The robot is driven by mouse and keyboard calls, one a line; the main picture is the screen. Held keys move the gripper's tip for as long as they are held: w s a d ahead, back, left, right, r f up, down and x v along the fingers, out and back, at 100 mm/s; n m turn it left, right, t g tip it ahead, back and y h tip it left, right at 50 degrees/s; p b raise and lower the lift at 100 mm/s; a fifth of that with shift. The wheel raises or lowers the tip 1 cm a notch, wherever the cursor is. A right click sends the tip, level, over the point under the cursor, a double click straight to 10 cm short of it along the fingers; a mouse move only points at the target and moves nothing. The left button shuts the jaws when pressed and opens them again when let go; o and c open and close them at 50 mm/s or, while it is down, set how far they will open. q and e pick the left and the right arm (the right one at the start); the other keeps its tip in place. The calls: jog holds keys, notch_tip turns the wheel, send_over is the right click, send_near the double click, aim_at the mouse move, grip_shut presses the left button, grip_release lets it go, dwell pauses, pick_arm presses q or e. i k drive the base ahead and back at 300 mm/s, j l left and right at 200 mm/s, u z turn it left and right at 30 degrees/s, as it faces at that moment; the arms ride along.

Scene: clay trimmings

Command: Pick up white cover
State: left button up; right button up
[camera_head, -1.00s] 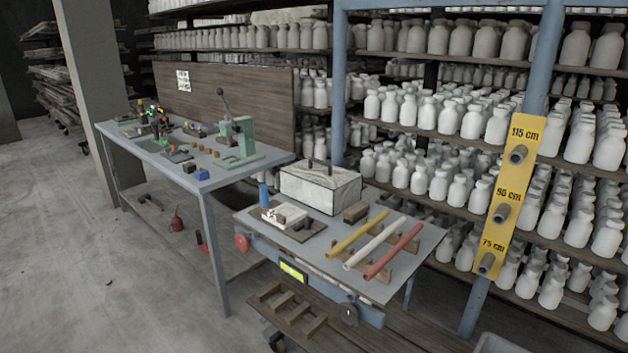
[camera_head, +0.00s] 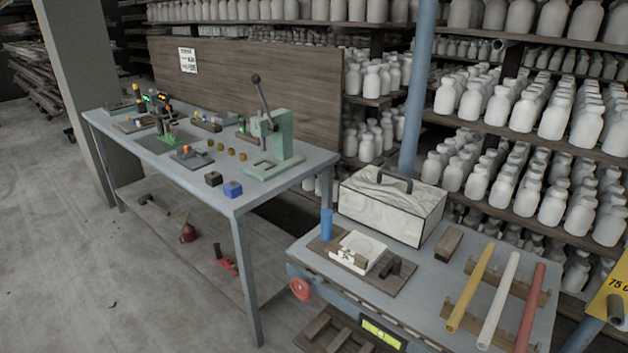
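A white box-shaped cover (camera_head: 390,212) with grey marbling, dark edges and a dark handle (camera_head: 381,181) on top stands at the back of the right-hand grey table (camera_head: 440,275). It looks upright, and I cannot see what is under or inside it. A smaller white square piece (camera_head: 362,247) with a round recess lies on a brown board in front of it. Neither of my grippers is in view.
A blue cylinder (camera_head: 327,223) stands left of the cover. A brown block (camera_head: 449,241) and yellow, white and red rods (camera_head: 470,288) lie to its right. A workbench with a green press (camera_head: 276,140) stands at left. Shelves of white bottles (camera_head: 500,105) rise behind. Floor at left is open.

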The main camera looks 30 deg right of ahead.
aim_at(406, 210)
jog(key=i+j+z, duration=0.1)
jog(key=i, duration=0.5)
jog(key=i+j+z, duration=0.15)
jog(key=i, duration=0.45)
